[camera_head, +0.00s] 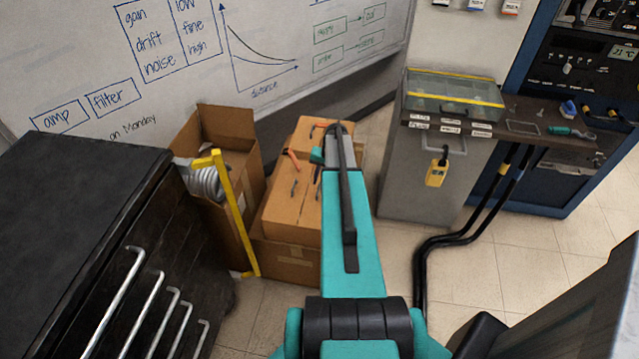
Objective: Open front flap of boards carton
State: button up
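Two brown cartons stand on the floor below the whiteboard. The left carton (248,160) is open at the top, with raised flaps and a silvery ribbed coil (207,184) at its left side. The right carton (290,214) looks closed on top, with small tools lying on it. I cannot read a label that tells which one is the boards carton. My teal arm reaches over the right carton and hides part of its top and front. My gripper (338,137) is at the arm's far end, above or near that carton's back; its fingers are too small and covered to read.
A yellow angled bar (232,210) stands in front of the left carton. A black drawer cabinet (75,200) fills the left side. A grey cabinet (410,180) with a clear-lidded case (455,92) stands right, with black hoses (455,238) beside it. Tiled floor lies between.

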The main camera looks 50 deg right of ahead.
jog(key=shift+w+a+f, duration=0.1)
jog(key=shift+w+f, duration=0.05)
jog(key=shift+f, duration=0.65)
grip_shut()
jog(key=shift+s, duration=0.2)
dwell(0.8)
jog(key=shift+w+a, duration=0.1)
jog(key=shift+a, duration=0.25)
jog(key=shift+d+f, duration=0.1)
jog(key=shift+d, duration=0.05)
